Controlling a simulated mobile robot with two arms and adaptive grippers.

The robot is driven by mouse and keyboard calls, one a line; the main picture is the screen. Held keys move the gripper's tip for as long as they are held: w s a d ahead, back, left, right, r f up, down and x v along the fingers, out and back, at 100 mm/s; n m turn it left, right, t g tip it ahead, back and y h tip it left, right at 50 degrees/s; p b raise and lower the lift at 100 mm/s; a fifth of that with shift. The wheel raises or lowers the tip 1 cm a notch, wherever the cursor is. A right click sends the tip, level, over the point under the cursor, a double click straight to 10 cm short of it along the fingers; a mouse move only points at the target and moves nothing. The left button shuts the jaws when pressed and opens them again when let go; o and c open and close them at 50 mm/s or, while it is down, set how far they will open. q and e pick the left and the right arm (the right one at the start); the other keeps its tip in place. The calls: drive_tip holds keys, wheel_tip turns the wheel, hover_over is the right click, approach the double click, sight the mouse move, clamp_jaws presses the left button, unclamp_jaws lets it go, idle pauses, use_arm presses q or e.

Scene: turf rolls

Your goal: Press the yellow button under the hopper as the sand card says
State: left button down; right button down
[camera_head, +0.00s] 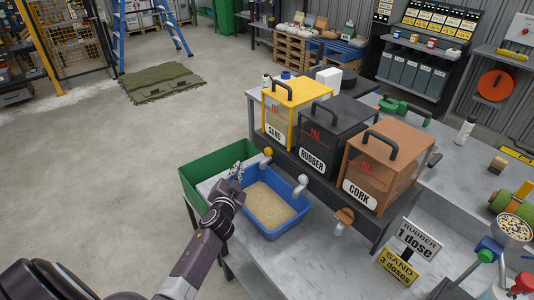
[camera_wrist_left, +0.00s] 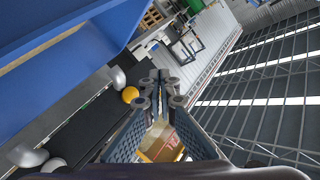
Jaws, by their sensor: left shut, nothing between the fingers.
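The yellow hopper (camera_head: 297,105) labelled SAND stands at the left end of a row of three. Its round yellow button (camera_head: 268,151) sticks out low on the front, and it also shows in the left wrist view (camera_wrist_left: 130,94). The yellow sand card (camera_head: 399,268) reads "SAND 3 doses". My left gripper (camera_head: 238,170) is shut and empty, over the blue tray's left edge, apart from the button. In the left wrist view its fingertips (camera_wrist_left: 160,80) are just right of the button. The blue tray (camera_head: 292,207) under the hoppers holds pale sand. My right gripper is not in view.
The black RUBBER hopper (camera_head: 334,132) and brown CORK hopper (camera_head: 380,168) stand beside the yellow one, with their own spouts or buttons below. A white card (camera_head: 418,240) reads "RUBBER 1 dose".

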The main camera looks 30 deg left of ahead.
use_arm(q)
drive_tip(key=shift+d, duration=0.1)
drive_tip(key=b, duration=0.3)
approach(265, 152)
drive_tip(key=w+a+f, duration=0.1)
drive_tip(key=w+a, duration=0.2)
drive_tip(key=w, duration=0.1)
drive_tip(key=shift+w+a, duration=0.35)
drive_tip(key=shift+a, duration=0.05)
drive_tip(key=shift+f, duration=0.15)
idle(0.5)
drive_tip(key=shift+w, duration=0.15)
drive_tip(key=shift+w+d+b, duration=0.15)
drive_tip(key=shift+w+b, duration=0.05)
drive_tip(key=shift+b, duration=0.2)
drive_tip(key=shift+w, duration=0.25)
idle(0.6)
drive_tip(key=shift+w+d+b, duration=0.25)
drive_tip(key=shift+w+b, duration=0.1)
drive_tip(key=shift+b, duration=0.05)
idle(0.8)
